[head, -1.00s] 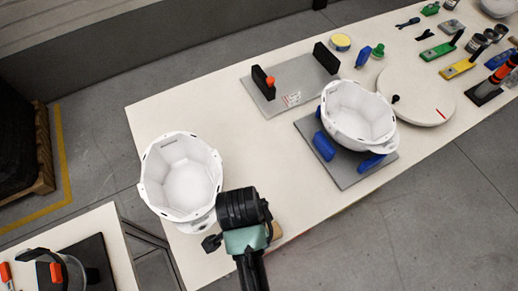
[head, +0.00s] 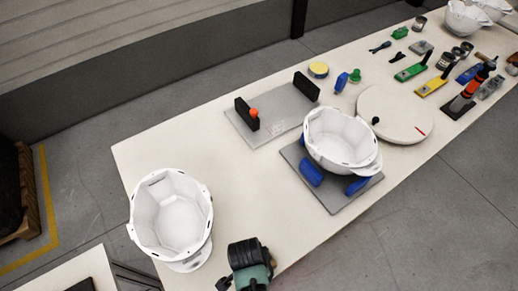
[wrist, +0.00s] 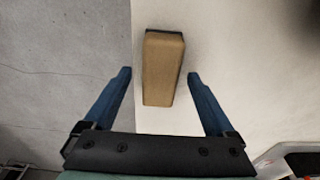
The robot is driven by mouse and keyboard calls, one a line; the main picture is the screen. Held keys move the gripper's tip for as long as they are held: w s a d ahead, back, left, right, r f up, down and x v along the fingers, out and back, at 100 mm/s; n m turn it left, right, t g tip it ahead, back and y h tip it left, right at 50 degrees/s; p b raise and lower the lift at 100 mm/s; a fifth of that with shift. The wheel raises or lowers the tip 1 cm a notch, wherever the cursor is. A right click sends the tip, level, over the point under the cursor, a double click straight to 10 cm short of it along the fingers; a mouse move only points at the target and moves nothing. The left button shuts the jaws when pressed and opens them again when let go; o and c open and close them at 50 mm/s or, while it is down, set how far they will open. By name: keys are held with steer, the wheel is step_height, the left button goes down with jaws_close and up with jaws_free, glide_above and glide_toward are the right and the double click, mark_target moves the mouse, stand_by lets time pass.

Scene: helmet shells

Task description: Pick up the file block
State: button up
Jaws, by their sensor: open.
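The file block (wrist: 163,68) is a tan wooden block with a dark layer showing at its far edge. In the wrist view it lies on the pale table top, close to the table's edge. My gripper (wrist: 159,75) is open, with one blue finger on each side of the block and a gap on both sides. Nothing is held. How high the fingertips are above the table is hard to tell. In the head view my wrist (head: 249,262) is at the table's front edge, and it hides most or all of the block.
A white helmet shell (head: 172,215) stands just left of my wrist. Another shell (head: 340,138) sits on blue supports on a grey plate (head: 340,197). A plate with black uprights (head: 270,118), a round disc (head: 392,112) and several tools lie further off. Table (head: 235,195) between is clear.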

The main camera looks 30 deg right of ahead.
steer(key=shift+f, duration=0.65)
steer(key=shift+c, duration=0.2)
steer(key=shift+d, duration=0.1)
jaws_close()
